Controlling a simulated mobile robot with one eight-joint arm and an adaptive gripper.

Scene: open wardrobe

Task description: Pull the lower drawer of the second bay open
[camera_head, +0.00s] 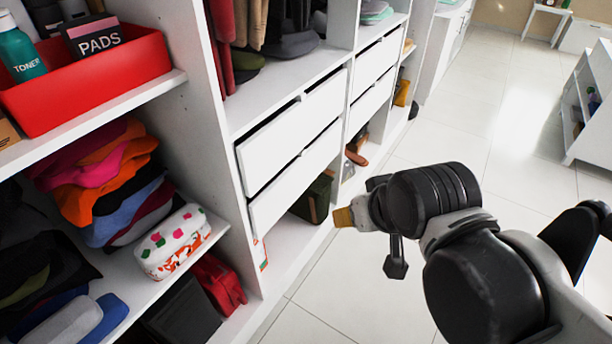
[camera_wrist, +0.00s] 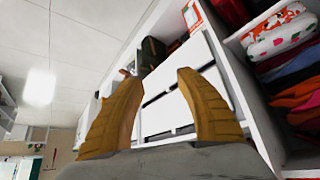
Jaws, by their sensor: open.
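The second bay holds two white drawers stacked one above the other. The lower drawer (camera_head: 295,184) sits under the upper drawer (camera_head: 290,139), and both look shut, with dark slots along their top edges. In the wrist view, which is turned over, the lower drawer's white front (camera_wrist: 163,79) shows between and beyond the fingers. My gripper (camera_head: 343,217) is in front of the bay, to the right of the lower drawer and apart from it. In the wrist view its two tan fingers (camera_wrist: 157,75) are spread with nothing between them.
The left bay has shelves with a red bin (camera_head: 100,85), folded clothes (camera_head: 100,180) and a patterned bundle (camera_head: 172,240). A dark green box (camera_head: 315,198) stands below the drawers. A farther bay has similar drawers (camera_head: 373,82). The tiled floor (camera_head: 470,110) is clear behind my arm.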

